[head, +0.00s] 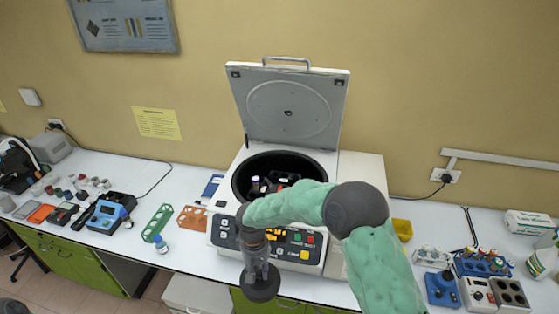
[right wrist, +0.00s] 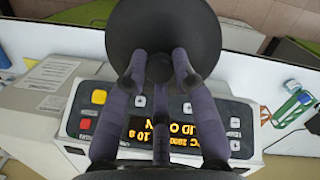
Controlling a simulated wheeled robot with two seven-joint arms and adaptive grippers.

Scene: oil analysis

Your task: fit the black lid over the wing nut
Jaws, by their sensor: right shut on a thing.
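The black lid (head: 262,288) is a dark round disc held below my right gripper (head: 257,265), in front of the centrifuge's front edge. In the right wrist view the lid (right wrist: 165,22) fills the top middle, and the purple-grey fingers of the right gripper (right wrist: 159,66) are closed on its central knob. The centrifuge (head: 225,222) stands open, with its dark round bowl (head: 242,178) showing behind my right arm. I cannot make out the wing nut; my arm hides part of the bowl. My left gripper is not in view.
The raised centrifuge cover (head: 288,105) stands upright behind the bowl. Green and orange racks (head: 192,218) and a small bottle (head: 161,245) are left of the machine. A yellow bin (head: 403,229) and blue tube racks (head: 482,264) are on the right.

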